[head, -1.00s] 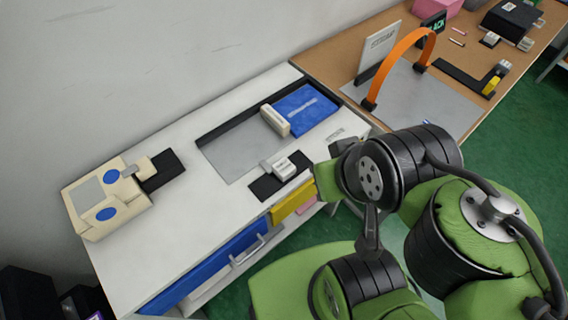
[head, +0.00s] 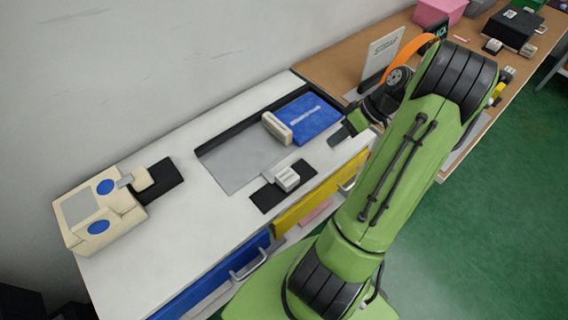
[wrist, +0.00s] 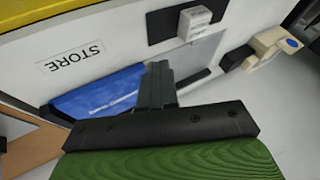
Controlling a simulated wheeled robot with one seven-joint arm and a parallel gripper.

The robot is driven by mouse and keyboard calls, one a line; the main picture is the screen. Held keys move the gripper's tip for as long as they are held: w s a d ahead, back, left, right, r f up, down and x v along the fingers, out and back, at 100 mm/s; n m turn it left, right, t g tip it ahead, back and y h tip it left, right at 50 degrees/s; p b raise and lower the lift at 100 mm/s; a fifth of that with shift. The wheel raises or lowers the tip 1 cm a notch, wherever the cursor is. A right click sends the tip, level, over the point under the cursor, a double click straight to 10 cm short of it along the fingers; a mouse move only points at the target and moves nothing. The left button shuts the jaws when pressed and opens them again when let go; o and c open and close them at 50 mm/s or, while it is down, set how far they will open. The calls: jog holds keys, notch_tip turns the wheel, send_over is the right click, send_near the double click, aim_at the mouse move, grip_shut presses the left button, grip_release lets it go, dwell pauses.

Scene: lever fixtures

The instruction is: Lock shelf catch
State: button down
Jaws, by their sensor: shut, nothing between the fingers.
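A small white block (head: 286,177) sits on a black plate (head: 264,198) near the front edge of the white bench. It may be the shelf catch; no label names it. It also shows at the top of the wrist view (wrist: 194,22). Behind it, a blue panel (head: 308,112) with a cream block (head: 277,128) at its left end lies in a grey recess. My gripper (head: 343,133) is over the bench's right end, right of the white block and apart from it. In the wrist view its fingers (wrist: 158,75) are together and empty, in front of the blue panel (wrist: 100,95).
A cream box with blue discs (head: 98,212) and a lever (head: 140,180) stands at the bench's left end. Yellow (head: 310,200) and blue (head: 215,278) drawers are below the front edge.

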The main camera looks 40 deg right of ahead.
jog(key=shift+s+d+f, duration=0.15)
jog(key=shift+d+f, duration=0.05)
jog(key=shift+f, duration=0.25)
jog(key=b, duration=0.3)
send_near(302, 173)
jog(key=w+f, duration=0.1)
jog(key=f, duration=0.1)
jog(key=w+f, duration=0.2)
jog(key=shift+w+a+f, duration=0.1)
jog(key=shift+w+a, duration=0.05)
jog(key=shift+a, duration=0.05)
jog(key=a, duration=0.3)
jog(key=shift+a+f+b, duration=0.1)
jog(key=shift+a+b, duration=0.25)
jog(key=shift+b, duration=0.05)
jog(key=shift+a, duration=0.3)
